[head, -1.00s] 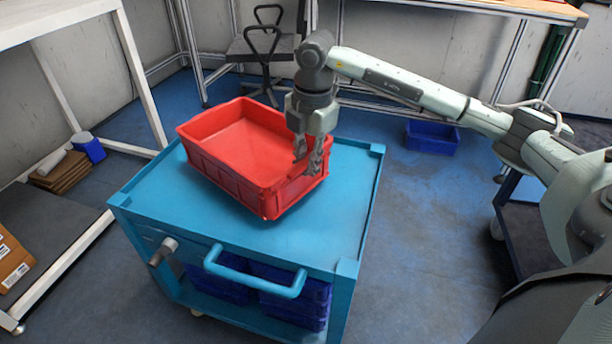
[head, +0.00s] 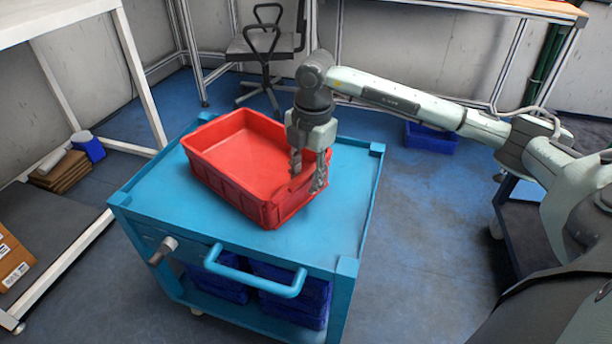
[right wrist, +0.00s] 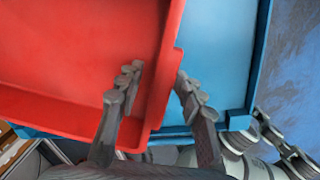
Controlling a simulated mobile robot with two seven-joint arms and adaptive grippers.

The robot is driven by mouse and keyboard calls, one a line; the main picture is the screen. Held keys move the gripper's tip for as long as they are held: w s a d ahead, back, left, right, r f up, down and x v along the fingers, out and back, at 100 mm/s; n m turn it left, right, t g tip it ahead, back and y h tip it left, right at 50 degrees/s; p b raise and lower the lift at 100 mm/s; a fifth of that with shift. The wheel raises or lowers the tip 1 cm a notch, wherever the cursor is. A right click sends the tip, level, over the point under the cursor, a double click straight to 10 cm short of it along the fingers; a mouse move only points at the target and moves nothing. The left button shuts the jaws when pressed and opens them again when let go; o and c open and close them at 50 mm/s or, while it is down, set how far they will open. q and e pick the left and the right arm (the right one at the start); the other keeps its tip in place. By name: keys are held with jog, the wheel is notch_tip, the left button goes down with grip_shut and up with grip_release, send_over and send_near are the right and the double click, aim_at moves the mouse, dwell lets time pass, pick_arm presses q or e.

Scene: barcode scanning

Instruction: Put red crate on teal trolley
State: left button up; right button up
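The red crate (head: 235,155) is empty and sits upright on the top of the teal trolley (head: 335,235), turned at an angle to its edges. My right gripper (head: 307,178) points down at the crate's right end. In the right wrist view its two fingers (right wrist: 158,85) straddle the crate's wall, one inside the crate and one outside, with a gap visible beside the wall. The fingers look spread. The red crate's floor (right wrist: 75,50) fills the left of that view. My left gripper is not in view.
Blue bins (head: 290,295) sit on the trolley's lower shelf, below its handle (head: 255,278). A white-framed table (head: 135,70) stands left. A chair (head: 265,45) and a blue bin (head: 430,137) are behind. The trolley top is bare around the crate.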

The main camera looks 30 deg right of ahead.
jog(key=shift+r, duration=0.15)
notch_tip(320, 180, up, 12)
jog(key=shift+s+d, duration=0.15)
jog(key=shift+s, duration=0.3)
